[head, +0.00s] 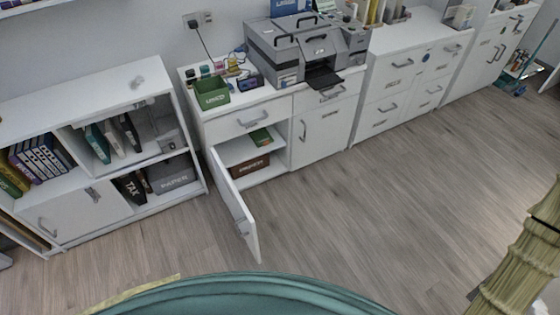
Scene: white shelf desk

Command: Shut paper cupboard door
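The cupboard door (233,203) is white with a grey handle (243,227). It stands wide open, swung out from the left side of the white cabinet (322,131) into the room. The open compartment shows a brown-red box marked PAPER (250,167) on its floor and a green item (260,138) on the shelf above. My gripper does not show in the head view.
A grey printer (303,47) and a green box (211,93) stand on the cabinet. A low white bookshelf (85,93) is at the left. A teal curved thing (245,294) fills the bottom edge. A ribbed yellowish column (522,262) is at right. Wood floor (390,215) is clear.

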